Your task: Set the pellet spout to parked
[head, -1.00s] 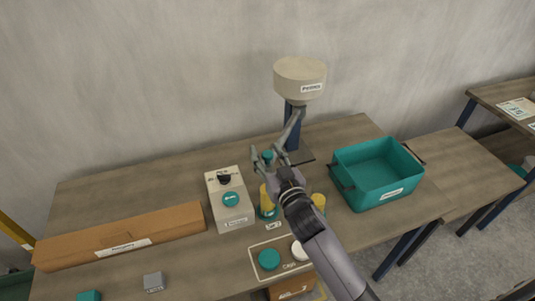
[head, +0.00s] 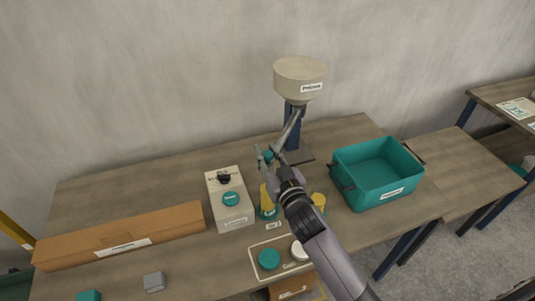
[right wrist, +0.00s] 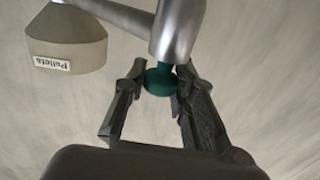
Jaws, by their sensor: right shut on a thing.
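The pellet hopper (head: 300,80), a beige drum labelled Pellets, stands on a dark blue post at the back of the table. Its grey spout (head: 289,130) slopes down toward the front left. A teal knob (right wrist: 160,79) hangs at the spout's lower end. My right gripper (head: 266,157) is at that end; in the right wrist view its fingers (right wrist: 161,75) are on both sides of the knob, shut on it. The hopper also shows in the right wrist view (right wrist: 68,38). My left gripper is out of view.
Yellow cups (head: 318,201) stand below and beside my right arm. A white box (head: 232,212) with a teal button is to the left, a teal bin (head: 375,195) to the right. Teal and white caps (head: 269,259) lie in front. A long cardboard box (head: 120,237) lies far left.

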